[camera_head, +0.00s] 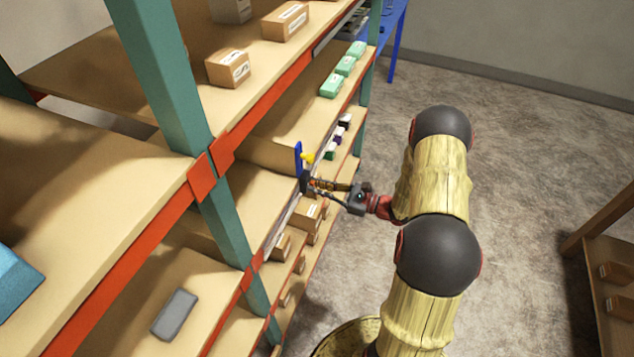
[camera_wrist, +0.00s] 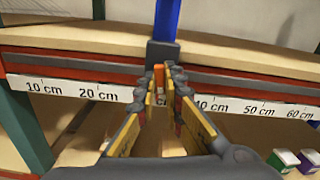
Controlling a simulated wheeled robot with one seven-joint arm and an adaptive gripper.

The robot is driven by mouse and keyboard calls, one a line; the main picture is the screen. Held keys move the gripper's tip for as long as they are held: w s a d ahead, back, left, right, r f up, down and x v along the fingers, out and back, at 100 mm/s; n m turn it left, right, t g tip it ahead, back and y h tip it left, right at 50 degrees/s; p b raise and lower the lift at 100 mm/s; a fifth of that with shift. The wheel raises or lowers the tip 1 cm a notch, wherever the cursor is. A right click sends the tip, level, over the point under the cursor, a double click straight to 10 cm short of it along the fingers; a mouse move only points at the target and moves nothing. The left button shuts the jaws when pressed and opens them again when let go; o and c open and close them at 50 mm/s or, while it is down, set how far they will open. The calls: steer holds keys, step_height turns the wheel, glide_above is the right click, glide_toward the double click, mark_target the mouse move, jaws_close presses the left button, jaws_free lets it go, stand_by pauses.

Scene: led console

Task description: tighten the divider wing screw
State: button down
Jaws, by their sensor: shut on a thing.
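The blue divider (camera_head: 298,158) stands upright at the shelf's front edge. Its blue plate (camera_wrist: 167,18) rises from a dark grey clamp (camera_wrist: 162,52) on the rail in the wrist view. A small orange piece (camera_wrist: 158,75), seemingly the wing screw, shows below the clamp, between my fingertips. My gripper (camera_wrist: 164,82) is shut on it, with the fingers reaching straight toward the rail. In the head view my gripper (camera_head: 312,184) meets the divider's foot from the right; the screw cannot be made out there. The screw's turn angle is hidden by the fingers.
A scale strip (camera_wrist: 60,88) runs along the shelf edge; my fingers cover its marks between 20 and 40 cm. Brown boxes (camera_head: 308,214) sit on the shelf below. Green boxes (camera_head: 332,85) stand farther back. The aisle floor is open.

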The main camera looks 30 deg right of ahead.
steer(key=shift+f+m+p, duration=0.1)
steer(key=shift+m+p, duration=2.5)
steer(key=shift+m, duration=2)
steer(key=c, duration=2.1)
jaws_free()
steer(key=shift+s+d, duration=0.1)
steer(key=shift+d, duration=0.1)
steer(key=shift+c, duration=0.2)
steer(key=shift+o, duration=1.2)
steer(key=shift+a, duration=0.1)
steer(key=v, duration=1.2)
